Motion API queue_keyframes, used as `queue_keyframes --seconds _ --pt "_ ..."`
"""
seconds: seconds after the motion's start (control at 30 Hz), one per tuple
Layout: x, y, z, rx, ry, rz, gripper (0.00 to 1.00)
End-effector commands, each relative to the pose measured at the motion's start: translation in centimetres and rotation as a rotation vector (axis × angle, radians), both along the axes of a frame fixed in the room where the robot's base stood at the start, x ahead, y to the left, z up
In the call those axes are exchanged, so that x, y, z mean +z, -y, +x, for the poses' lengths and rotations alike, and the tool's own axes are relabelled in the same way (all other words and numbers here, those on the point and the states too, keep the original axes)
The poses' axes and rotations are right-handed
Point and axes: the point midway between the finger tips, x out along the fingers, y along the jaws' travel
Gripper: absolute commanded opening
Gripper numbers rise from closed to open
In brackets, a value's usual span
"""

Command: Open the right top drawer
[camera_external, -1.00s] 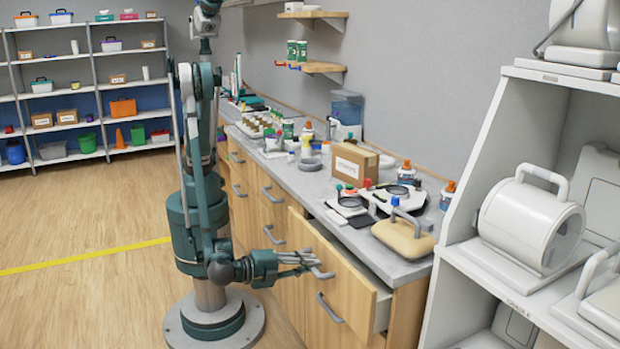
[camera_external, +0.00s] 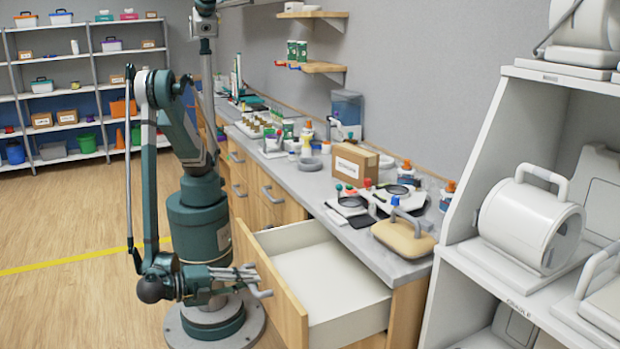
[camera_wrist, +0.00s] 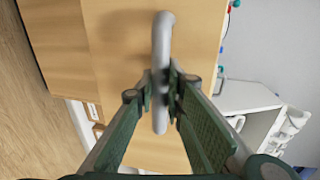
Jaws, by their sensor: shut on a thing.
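The right top drawer (camera_external: 330,277) is pulled far out from the wooden cabinet in the external view. Its white interior is visible and looks empty. My gripper (camera_external: 258,281) is at the drawer's wooden front, at the handle. In the wrist view my gripper (camera_wrist: 161,92) has its two fingers shut around the grey bar handle (camera_wrist: 162,38), one on each side. The wooden drawer front (camera_wrist: 120,40) lies behind the handle.
The counter (camera_external: 310,183) above carries a cardboard box (camera_external: 355,162), a tan case (camera_external: 404,236), bottles and small instruments. A white shelf unit (camera_external: 470,215) stands at the right. The floor (camera_external: 60,220) at the left is clear.

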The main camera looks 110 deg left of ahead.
Motion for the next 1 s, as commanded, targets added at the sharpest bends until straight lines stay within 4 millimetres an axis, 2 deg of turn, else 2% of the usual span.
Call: queue_keyframes --seconds 0.47,0.5,0.6,1.0 --pt "0.03 0.64 -0.51 -0.001 0.000 0.000 0.00" --pt "0.03 0.63 -0.50 -0.001 0.000 0.000 0.15" --pt "0.02 0.61 -0.51 -0.001 0.000 0.000 0.28" --pt "0.04 0.69 -0.62 -0.001 0.000 0.000 0.28"
